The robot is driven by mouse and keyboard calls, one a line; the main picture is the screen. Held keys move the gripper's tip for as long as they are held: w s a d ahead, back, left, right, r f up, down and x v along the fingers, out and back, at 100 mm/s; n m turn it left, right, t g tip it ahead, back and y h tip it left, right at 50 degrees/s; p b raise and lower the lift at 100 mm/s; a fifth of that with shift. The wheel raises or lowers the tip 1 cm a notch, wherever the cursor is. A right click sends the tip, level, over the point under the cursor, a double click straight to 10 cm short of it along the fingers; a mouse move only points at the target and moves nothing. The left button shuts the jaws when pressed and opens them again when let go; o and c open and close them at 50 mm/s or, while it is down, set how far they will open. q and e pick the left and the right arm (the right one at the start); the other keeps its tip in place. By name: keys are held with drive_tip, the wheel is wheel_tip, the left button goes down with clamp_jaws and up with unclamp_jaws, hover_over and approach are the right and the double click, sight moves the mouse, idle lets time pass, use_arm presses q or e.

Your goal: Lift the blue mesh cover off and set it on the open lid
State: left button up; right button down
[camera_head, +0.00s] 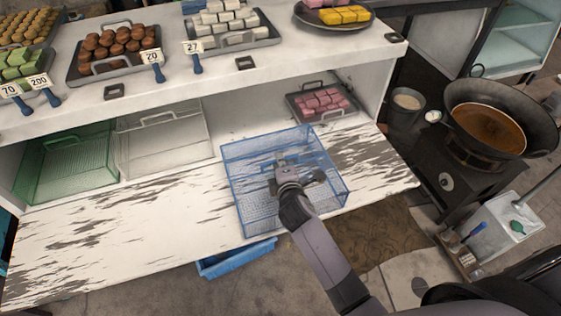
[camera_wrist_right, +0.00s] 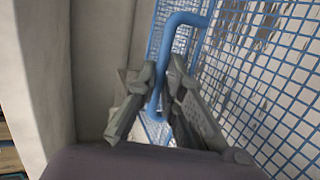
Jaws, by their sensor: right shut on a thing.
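The blue mesh cover (camera_head: 256,208) is over the worn white open lid (camera_head: 130,220), right of its middle. My right gripper (camera_head: 281,168) is at the top of the cover. In the right wrist view, its fingers (camera_wrist_right: 158,92) are shut around the blue bar handle (camera_wrist_right: 185,19), with the mesh to the right. I cannot tell whether the cover's lower edge touches the lid. The tray of pink sweets (camera_head: 321,104) stands uncovered on the shelf behind it. My left gripper is not in view.
A green mesh cover (camera_head: 65,165) and a white mesh cover (camera_head: 165,145) stand on the shelf at left. The lid's left part is bare. A blue crate (camera_head: 235,260) lies below the front edge. A wok (camera_head: 500,125) and a cup (camera_head: 407,100) are at right.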

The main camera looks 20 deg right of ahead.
drive_tip(key=shift+f, duration=0.2)
idle(0.3)
drive_tip(key=c, duration=1.6)
unclamp_jaws()
drive_tip(key=shift+c, duration=0.2)
drive_tip(key=shift+f, duration=0.1)
drive_tip(key=shift+s, duration=0.1)
